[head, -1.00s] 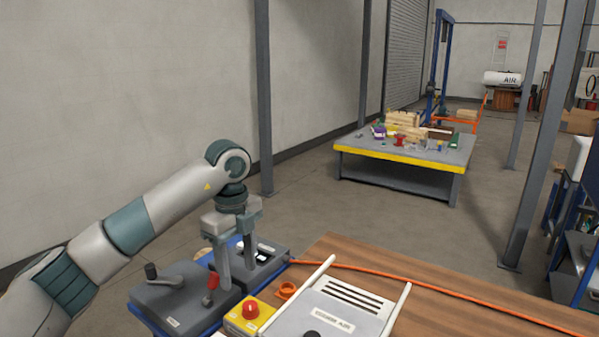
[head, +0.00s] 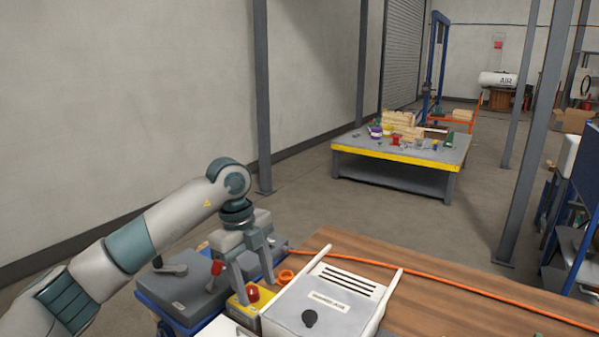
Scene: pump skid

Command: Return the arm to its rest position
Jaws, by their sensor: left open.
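My left arm comes in from the lower left, and its gripper (head: 254,283) points down, open, with its two fingers apart and nothing seen between them. It is over the right part of the grey control box (head: 178,297), close to the yellow box with a red button (head: 253,293). Whether the fingers touch anything there I cannot tell. My right gripper is not in view.
An orange hose (head: 400,272) crosses the bench. A grey post (head: 264,100) rises behind my arm. A table with a yellow edge (head: 400,157) stands farther back.

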